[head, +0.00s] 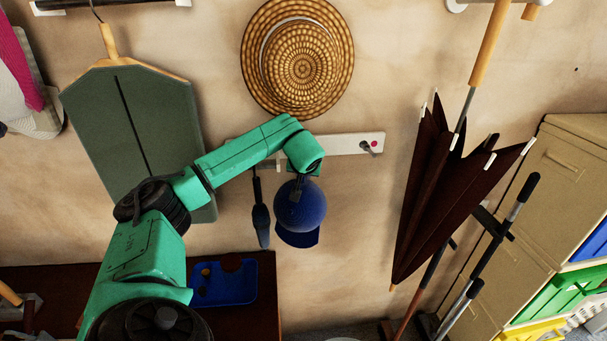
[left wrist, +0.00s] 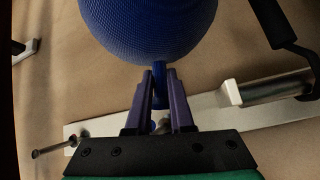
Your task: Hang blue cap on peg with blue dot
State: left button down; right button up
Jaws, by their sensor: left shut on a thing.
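The blue cap (head: 300,205) hangs below my left gripper (head: 299,176) in the head view, brim down, in front of the wall. In the left wrist view the left gripper (left wrist: 160,88) is shut on a narrow blue strap at the edge of the cap (left wrist: 150,28). The white peg rail (head: 345,143) is behind the gripper; it also shows in the left wrist view (left wrist: 207,113). A peg with a red dot (head: 372,145) is at its right end. My right gripper is not in view.
A dark brush (head: 260,212) hangs just left of the cap. A straw hat (head: 298,58) is above the rail. A dark umbrella (head: 450,190) hangs to the right, and a green garment bag (head: 135,130) hangs to the left. A blue tray (head: 222,284) lies below.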

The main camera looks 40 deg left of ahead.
pick_arm(q)
jog(key=shift+f, duration=0.1)
dwell(0.4)
jog(key=c, duration=0.7)
grip_release()
jog(key=shift+d, duration=0.1)
jog(key=b+v, duration=0.2)
jog(key=v, duration=0.3)
jog(key=shift+s+d+b, duration=0.1)
jog(key=shift+b, duration=0.3)
jog(key=b+v, duration=0.1)
jog(key=v, duration=0.8)
jog(key=shift+r, duration=0.2)
